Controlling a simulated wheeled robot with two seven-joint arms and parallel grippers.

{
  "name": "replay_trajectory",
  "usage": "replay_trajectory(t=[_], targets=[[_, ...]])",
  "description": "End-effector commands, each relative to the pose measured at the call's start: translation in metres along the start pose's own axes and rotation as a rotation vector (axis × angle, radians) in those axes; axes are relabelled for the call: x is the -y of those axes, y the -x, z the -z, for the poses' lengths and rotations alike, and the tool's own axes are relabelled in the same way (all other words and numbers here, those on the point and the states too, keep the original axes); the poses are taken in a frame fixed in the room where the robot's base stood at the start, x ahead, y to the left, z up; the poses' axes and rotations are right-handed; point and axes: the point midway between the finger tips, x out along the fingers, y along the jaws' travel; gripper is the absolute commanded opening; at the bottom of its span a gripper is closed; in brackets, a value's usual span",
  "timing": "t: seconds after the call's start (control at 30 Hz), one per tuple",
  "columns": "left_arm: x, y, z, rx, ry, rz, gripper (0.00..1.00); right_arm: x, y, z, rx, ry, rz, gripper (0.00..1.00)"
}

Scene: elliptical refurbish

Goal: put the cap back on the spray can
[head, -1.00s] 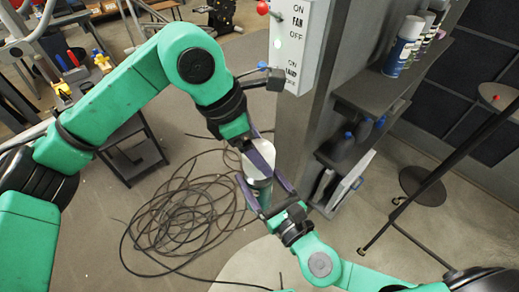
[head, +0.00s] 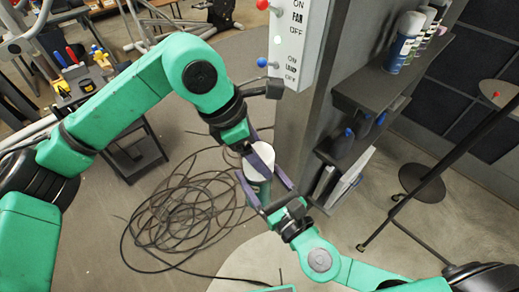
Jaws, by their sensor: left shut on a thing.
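My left gripper (head: 247,143) is at the picture's middle, its purple fingers shut on a white cap (head: 259,157), seen from above. Directly below the cap is the greenish spray can (head: 259,186), roughly upright. My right gripper (head: 262,188) comes from the lower right, with one purple finger on each side of the can, holding it above the floor. The cap hides the can's top. I cannot tell whether the cap touches the can or is seated on it.
A grey pillar with a switch box (head: 293,40) stands just behind the grippers. A shelf (head: 370,95) with several cans (head: 404,42) is at right. Coiled black cable (head: 185,215) lies on the floor. A tool cart (head: 85,85) is at left.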

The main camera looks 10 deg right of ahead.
Motion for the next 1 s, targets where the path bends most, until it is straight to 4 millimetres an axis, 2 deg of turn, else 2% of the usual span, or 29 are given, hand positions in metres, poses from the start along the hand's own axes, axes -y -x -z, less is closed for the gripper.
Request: replay_trajectory(t=[0.4,0.43,0.47,0.5,0.8,0.87,1.0], targets=[[0.0,-0.008,0.004,-0.001,-0.002,0.002,0.35,0.0,0.0,-0.001,0.002,0.0,0.0,0.0],[0.0,-0.008,0.004,-0.001,-0.002,0.002,0.83,0.0,0.0,-0.001,0.002,0.0,0.0,0.0],[0.0,-0.008,0.004,-0.001,-0.002,0.002,0.94,0.0,0.0,-0.001,0.002,0.0,0.0,0.0],[0.0,-0.008,0.004,-0.001,-0.002,0.002,1.0,0.0,0.0,-0.001,0.002,0.0,0.0,0.0],[0.0,-0.004,0.003,0.0,-0.002,0.0,1.0,0.0,0.0,-0.001,0.002,0.0,0.0,0.0],[-0.001,0.003,0.003,0.0,-0.002,-0.002,1.0,0.0,0.0,-0.001,0.002,0.0,0.0,0.0],[-0.001,0.032,0.003,0.0,-0.001,-0.003,1.0,0.0,0.0,-0.001,0.002,0.0,0.0,0.0]])
